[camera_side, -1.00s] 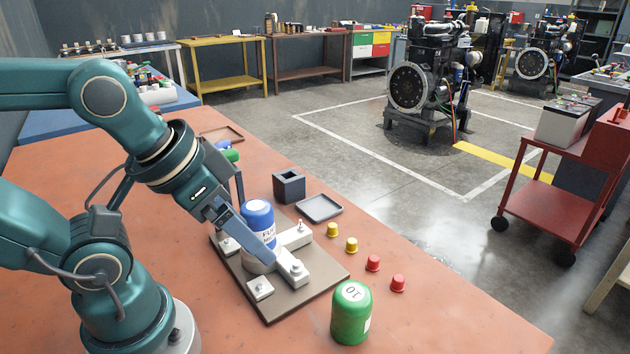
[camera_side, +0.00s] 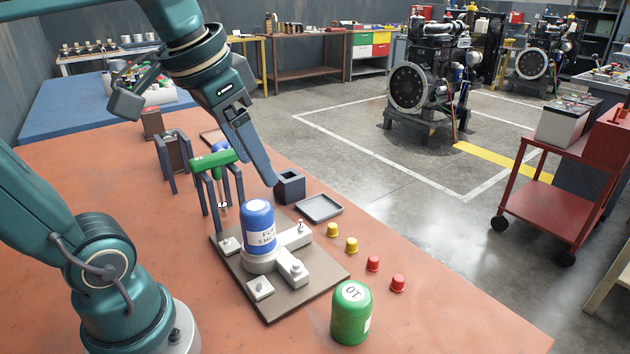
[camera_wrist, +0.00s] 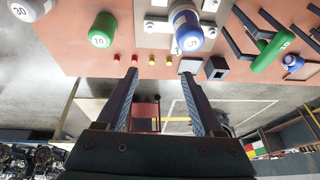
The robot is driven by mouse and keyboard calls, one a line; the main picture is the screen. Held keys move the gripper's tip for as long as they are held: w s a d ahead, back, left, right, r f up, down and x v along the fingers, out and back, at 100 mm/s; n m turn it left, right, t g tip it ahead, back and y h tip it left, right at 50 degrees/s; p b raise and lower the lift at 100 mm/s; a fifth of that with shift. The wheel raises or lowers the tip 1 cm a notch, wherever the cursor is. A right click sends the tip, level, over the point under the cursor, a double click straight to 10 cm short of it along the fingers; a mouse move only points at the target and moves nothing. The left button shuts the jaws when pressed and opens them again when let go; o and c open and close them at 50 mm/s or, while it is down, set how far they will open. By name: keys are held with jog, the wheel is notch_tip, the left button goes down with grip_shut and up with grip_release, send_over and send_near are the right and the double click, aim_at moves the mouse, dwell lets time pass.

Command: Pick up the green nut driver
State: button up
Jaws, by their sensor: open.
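The green nut driver (camera_side: 213,160) hangs in a dark rack (camera_side: 238,186), its green T-shaped handle on top and its thin shaft pointing down. In the wrist view its green handle (camera_wrist: 272,52) is at the upper right. My gripper (camera_side: 266,176) is above the table, to the right of the driver in the side view and apart from it. In the wrist view my gripper (camera_wrist: 160,74) has its two fingers spread with nothing held between them. A blue-handled tool (camera_side: 220,147) is just behind the green one.
A blue filter (camera_side: 258,226) stands on a fixture plate (camera_side: 320,283). A green canister (camera_side: 351,313), several red and yellow caps (camera_side: 351,244), a small dark box (camera_side: 290,187) and a grey tray (camera_side: 319,207) are to the right. Another rack (camera_side: 172,158) stands farther back.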

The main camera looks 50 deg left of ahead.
jog(key=w+a+r+g, duration=0.1)
jog(key=w+a+g, duration=0.3)
jog(key=a, duration=0.7)
send_over(217, 178)
jog(key=a, duration=0.1)
jog(key=f, duration=0.3)
jog(key=shift+w+f+h, duration=0.2)
jog(key=shift+f+h, duration=0.15)
jog(key=shift+h, duration=0.05)
jog(key=shift+f, duration=6.05)
grip_shut()
